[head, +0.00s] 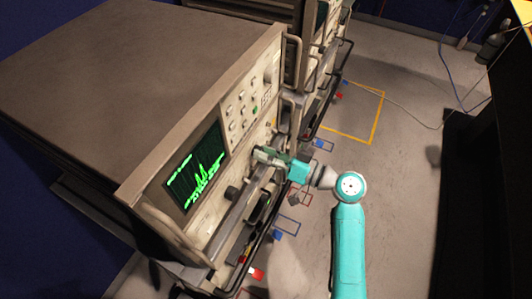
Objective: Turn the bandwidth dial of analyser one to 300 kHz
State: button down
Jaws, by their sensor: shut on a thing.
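The nearest analyser (148,178) is a large beige and brown instrument with a lit green trace screen (196,168) and rows of buttons on its front panel. I cannot read any label that tells its number. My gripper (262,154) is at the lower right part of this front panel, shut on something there. The thing in its jaws, likely a dial, is hidden by the gripper, so its setting cannot be seen. A dark round knob (231,192) sits on the panel below the screen, apart from my gripper.
More similar instruments (322,30) stand in a row behind. Metal handles (292,62) stick out from the fronts. A yellow square (360,118) and smaller red and blue marks lie on the grey floor. A dark structure (472,180) stands at the right, with cables near it.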

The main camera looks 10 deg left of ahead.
jog(key=c, duration=0.8)
grip_release()
jog(key=shift+o, duration=0.2)
jog(key=v, duration=1.2)
